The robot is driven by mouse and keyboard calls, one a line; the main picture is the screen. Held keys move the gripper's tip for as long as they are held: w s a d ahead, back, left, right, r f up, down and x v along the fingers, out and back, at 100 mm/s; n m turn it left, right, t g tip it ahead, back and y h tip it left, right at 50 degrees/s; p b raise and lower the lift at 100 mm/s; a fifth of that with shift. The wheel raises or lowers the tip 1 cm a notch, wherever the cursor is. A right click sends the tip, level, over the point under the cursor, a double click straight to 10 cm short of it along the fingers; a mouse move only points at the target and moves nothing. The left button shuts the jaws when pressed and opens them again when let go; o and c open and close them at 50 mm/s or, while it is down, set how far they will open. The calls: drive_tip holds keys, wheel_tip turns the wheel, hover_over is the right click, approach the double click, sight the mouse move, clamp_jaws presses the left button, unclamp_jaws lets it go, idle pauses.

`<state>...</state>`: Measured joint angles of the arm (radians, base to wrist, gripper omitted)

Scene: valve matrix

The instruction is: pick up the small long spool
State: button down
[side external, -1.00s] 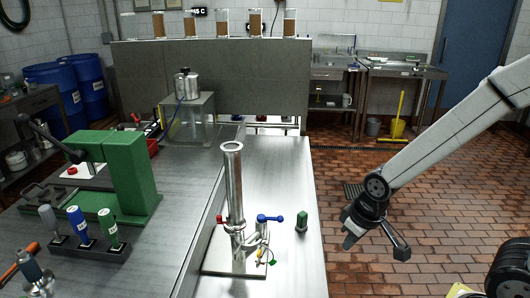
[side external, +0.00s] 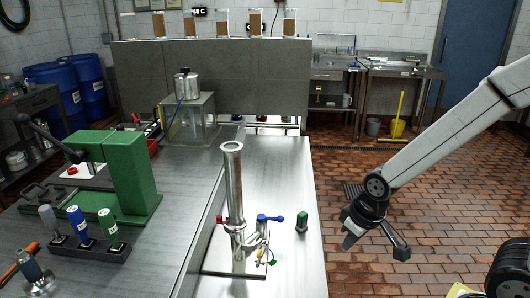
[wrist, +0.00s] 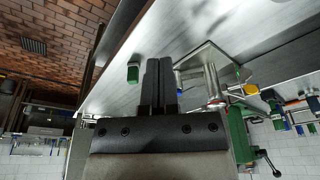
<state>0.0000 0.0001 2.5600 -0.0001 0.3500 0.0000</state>
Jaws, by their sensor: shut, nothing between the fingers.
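No part is plainly marked as the small long spool. A short green cylindrical piece (side external: 301,222) stands upright on the steel bench near its right edge; it also shows in the wrist view (wrist: 133,73), left of the fingertips. Grey (side external: 48,219), blue (side external: 78,223) and green (side external: 108,227) pieces stand upright in a dark rack (side external: 90,250) at the left. I cannot tell which of these is the spool. My gripper (side external: 349,241) hangs right of the bench, over the tiled floor, apart from everything. In the wrist view its fingers (wrist: 160,62) are together and hold nothing.
A tall steel tube (side external: 233,185) on a base plate stands mid-bench, with a blue-handled valve (side external: 270,218) beside it. A green press (side external: 130,170) stands at the left. A clear box (side external: 188,120) is behind. The bench right of the tube is mostly bare.

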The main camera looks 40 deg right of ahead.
drive_tip(key=shift+c, duration=0.3)
unclamp_jaws()
drive_tip(key=n+t+y, duration=0.9)
drive_tip(key=t+y, duration=0.1)
drive_tip(key=y, duration=0.3)
approach(234, 188)
drive_tip(key=w+a+r, duration=0.2)
drive_tip(key=w+r, duration=0.2)
drive_tip(key=shift+w, duration=0.2)
